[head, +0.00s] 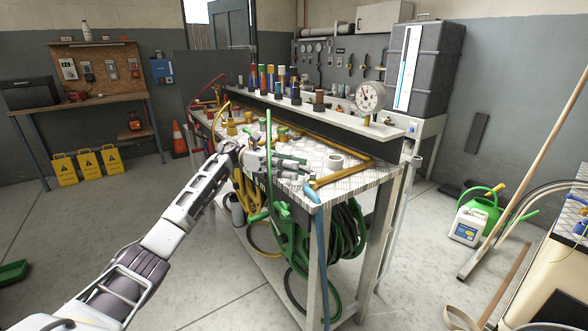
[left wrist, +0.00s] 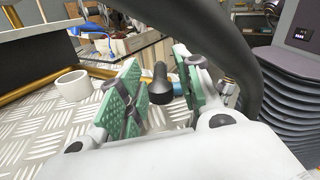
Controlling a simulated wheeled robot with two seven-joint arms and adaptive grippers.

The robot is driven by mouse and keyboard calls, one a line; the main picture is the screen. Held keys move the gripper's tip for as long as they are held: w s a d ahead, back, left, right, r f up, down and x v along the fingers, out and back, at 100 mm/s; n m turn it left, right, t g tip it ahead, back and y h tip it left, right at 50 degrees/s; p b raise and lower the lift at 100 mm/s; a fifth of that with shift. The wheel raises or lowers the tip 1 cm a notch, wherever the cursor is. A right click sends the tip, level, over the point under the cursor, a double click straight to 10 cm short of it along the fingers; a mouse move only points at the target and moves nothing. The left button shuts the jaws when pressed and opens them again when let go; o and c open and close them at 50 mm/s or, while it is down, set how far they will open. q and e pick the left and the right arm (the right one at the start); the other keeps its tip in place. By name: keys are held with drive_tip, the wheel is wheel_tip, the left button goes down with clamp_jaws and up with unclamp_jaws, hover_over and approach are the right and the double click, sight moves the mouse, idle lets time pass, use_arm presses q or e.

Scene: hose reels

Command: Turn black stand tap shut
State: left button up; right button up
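My left gripper (head: 298,168) reaches in over the checker-plate bench top, its fingers pointing right. In the left wrist view its two green-padded fingers (left wrist: 160,88) are spread apart. A black rounded knob with a blue part beside it (left wrist: 160,85) shows in the gap between them, with space visible on both sides. I cannot tell whether it is the black stand tap or how far beyond the fingertips it lies. No black stand tap can be made out clearly in the head view. My right gripper is not in view.
A white ring (head: 335,162) and a brass pipe (head: 345,177) lie on the bench (head: 365,190) close to the gripper. A dial gauge (head: 369,97) stands on the rear shelf. A blue-handled wand (head: 319,245) hangs at the front corner.

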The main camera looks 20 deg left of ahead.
use_arm(q)
drive_tip(key=a, duration=1.1)
drive_tip(key=shift+w+a, duration=0.2)
drive_tip(key=shift+a, duration=0.15)
drive_tip(key=shift+c, duration=0.3)
